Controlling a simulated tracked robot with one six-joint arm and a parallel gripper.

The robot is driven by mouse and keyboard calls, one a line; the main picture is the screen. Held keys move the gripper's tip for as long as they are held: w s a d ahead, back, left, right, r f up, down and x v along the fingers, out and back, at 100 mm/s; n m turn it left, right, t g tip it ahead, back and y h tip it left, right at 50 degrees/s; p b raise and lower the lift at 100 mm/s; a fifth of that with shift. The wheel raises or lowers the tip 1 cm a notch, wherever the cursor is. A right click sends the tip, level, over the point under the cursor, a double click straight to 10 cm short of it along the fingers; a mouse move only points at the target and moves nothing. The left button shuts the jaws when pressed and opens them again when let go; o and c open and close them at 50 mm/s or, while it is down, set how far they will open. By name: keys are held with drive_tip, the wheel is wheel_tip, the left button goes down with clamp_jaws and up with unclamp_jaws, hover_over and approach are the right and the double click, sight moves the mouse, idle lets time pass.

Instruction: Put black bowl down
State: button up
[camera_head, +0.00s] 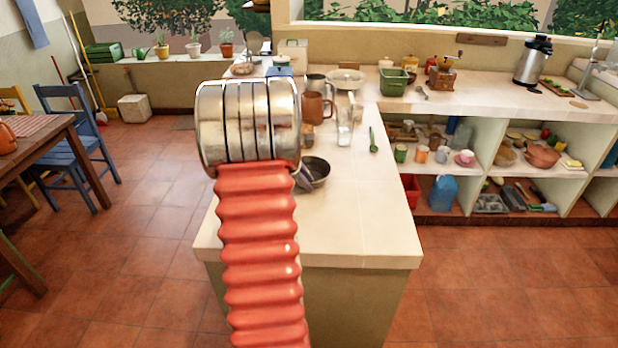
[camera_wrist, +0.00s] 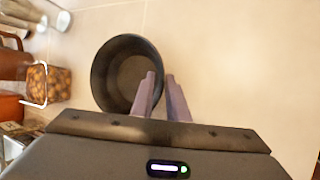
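The black bowl (camera_wrist: 126,72) is dark, round and empty in the wrist view, with its opening facing me. My gripper (camera_wrist: 160,77) has its two purple-grey fingers close together at the bowl's right rim, one on the inner side and one on the outer side, shut on the rim. In the head view the bowl (camera_head: 318,170) is upright over the pale tiled counter (camera_head: 350,228). There my red ribbed arm and metal joint hide most of my gripper (camera_head: 303,182). I cannot tell whether the bowl's base touches the counter.
A brown pitcher (camera_head: 313,107), a clear glass (camera_head: 345,132) and a green spoon (camera_head: 374,141) stand or lie farther back on the counter. The counter's near part and right side are clear.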

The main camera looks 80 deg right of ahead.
drive_tip(key=shift+s+d+f, duration=0.1)
drive_tip(key=shift+d+f, duration=0.05)
drive_tip(key=shift+f, duration=0.2)
idle(0.3)
clamp_jaws()
idle(0.4)
wheel_tip(320, 180, up, 10)
drive_tip(key=shift+r, duration=0.1)
idle(0.4)
idle(1.0)
